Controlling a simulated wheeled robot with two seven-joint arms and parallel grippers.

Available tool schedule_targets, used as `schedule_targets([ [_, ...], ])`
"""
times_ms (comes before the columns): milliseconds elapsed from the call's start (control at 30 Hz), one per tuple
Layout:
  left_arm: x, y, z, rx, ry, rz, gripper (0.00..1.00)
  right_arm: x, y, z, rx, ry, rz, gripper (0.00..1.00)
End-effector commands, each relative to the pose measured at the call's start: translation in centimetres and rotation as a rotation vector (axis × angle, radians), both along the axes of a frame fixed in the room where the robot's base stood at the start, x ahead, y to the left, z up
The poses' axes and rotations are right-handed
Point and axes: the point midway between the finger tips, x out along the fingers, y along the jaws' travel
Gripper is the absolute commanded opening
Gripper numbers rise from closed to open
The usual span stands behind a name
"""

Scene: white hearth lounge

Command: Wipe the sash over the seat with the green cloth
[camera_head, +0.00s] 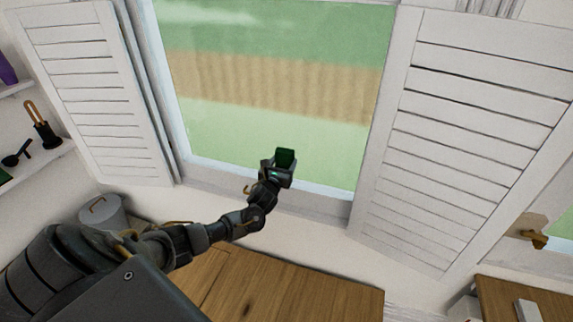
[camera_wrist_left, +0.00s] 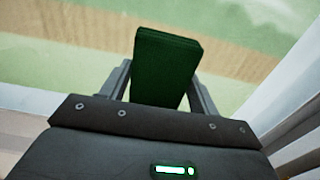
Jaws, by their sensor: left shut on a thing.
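The green cloth (camera_head: 286,157) is a dark green folded block held upright in my left gripper (camera_head: 279,168). In the left wrist view the cloth (camera_wrist_left: 165,68) sits between the two fingers of the gripper (camera_wrist_left: 163,90), which are shut on it. The sash is the window (camera_head: 270,90) with a pale frame; its glass shows green and tan bands outside. The gripper is in front of the lower part of the glass, just above the bottom rail. I cannot tell whether the cloth touches the glass. The wooden seat (camera_head: 290,285) lies below the window. My right gripper is not in view.
White louvred shutters stand open at the left (camera_head: 85,90) and right (camera_head: 470,130) of the window. A grey lidded bin (camera_head: 103,215) is at the lower left, beneath wall shelves (camera_head: 40,157) with small tools. A wooden table (camera_head: 520,297) is at the lower right.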

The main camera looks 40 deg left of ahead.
Motion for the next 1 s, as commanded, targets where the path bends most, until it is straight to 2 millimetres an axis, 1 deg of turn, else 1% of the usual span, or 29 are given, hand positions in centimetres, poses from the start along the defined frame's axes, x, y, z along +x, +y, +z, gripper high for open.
schedule_targets([
  [167,-0.2,0.9,0.1,0.001,-0.002,0.001,0.40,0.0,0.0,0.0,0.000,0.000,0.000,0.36],
  [400,-0.9,3.0,0.1,0.001,-0.001,0.002,0.40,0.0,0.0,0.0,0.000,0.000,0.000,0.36],
  [500,-1.1,3.4,0.1,0.001,-0.001,0.001,0.40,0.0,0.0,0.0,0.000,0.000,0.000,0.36],
  [767,-1.2,3.7,0.0,0.000,-0.001,0.000,0.40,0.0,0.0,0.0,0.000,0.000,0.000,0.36],
  [867,-1.4,4.4,0.0,0.001,-0.001,0.001,0.40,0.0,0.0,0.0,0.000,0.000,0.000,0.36],
  [1000,-1.7,5.7,0.0,0.002,0.001,0.002,0.40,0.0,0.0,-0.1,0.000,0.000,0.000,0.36],
])
